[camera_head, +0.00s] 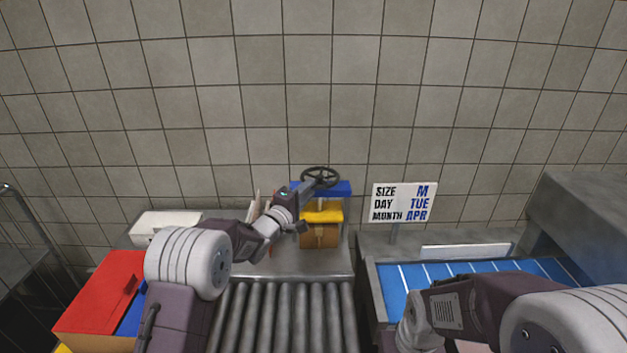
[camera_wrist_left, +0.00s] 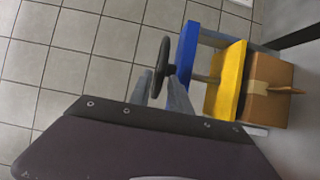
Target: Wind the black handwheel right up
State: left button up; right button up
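The black handwheel (camera_head: 319,176) sits on top of a small press with a blue top beam (camera_head: 338,189) and a yellow plate (camera_head: 322,214). Its spokes and rim show, and it appears edge-on in the left wrist view (camera_wrist_left: 162,66). My left gripper (camera_head: 310,188) is at the near side of the wheel. In the left wrist view its two fingers (camera_wrist_left: 163,88) stand apart, one on each side of the wheel's near rim; I cannot tell if they touch it. The yellow plate is just above a brown box (camera_head: 319,235). My right gripper is hidden or out of view.
A roller conveyor (camera_head: 284,315) lies in front of the press. A red box (camera_head: 100,292) stands at the left. A sign (camera_head: 404,202) and a blue surface with white lines (camera_head: 455,273) are at the right. A tiled wall closes off the back.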

aim_at(320, 180)
pick_arm(q)
jog(key=shift+x, duration=1.9)
jog(key=shift+c, duration=0.3)
grip_shut()
jog(key=shift+f, duration=0.1)
